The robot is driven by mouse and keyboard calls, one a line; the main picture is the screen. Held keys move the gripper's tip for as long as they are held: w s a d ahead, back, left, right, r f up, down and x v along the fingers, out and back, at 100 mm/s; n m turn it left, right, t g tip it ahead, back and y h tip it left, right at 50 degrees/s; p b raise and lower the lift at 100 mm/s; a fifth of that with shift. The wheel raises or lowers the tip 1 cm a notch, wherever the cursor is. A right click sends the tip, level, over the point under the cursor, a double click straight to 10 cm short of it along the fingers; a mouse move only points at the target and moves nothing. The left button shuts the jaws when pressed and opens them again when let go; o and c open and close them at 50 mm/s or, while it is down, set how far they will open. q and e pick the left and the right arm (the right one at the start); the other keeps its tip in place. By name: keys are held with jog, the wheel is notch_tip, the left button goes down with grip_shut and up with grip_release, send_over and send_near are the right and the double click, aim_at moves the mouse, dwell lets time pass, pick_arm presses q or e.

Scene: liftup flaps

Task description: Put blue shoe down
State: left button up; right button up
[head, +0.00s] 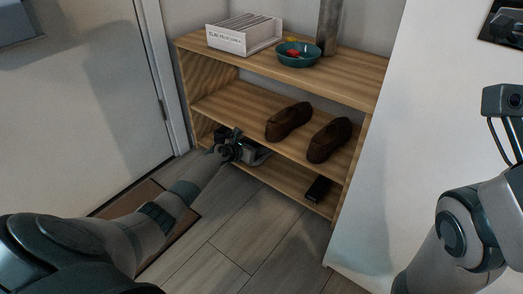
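My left gripper (240,150) reaches into the left part of the wooden shoe rack (280,86), at the level of the bottom shelf. A small pale grey-blue shape (259,155) shows right beside it. I cannot tell whether this is the blue shoe or part of the gripper. The gripper covers that spot, and its fingers are too small and dark to read. No clearly blue shoe shows elsewhere. My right arm is at the right edge, and its fingertips are not visible.
Two brown shoes (289,121) stand on the middle shelf. A dark object (318,188) lies on the bottom shelf at right. A white box (243,35) and a teal bowl (298,54) stand on top. A brown mat (150,205) lies by the door (90,90).

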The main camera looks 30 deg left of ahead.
pick_arm(q)
jog(key=shift+f, duration=0.1)
dwell(0.3)
jog(key=shift+f, duration=0.15)
jog(key=o, duration=1.3)
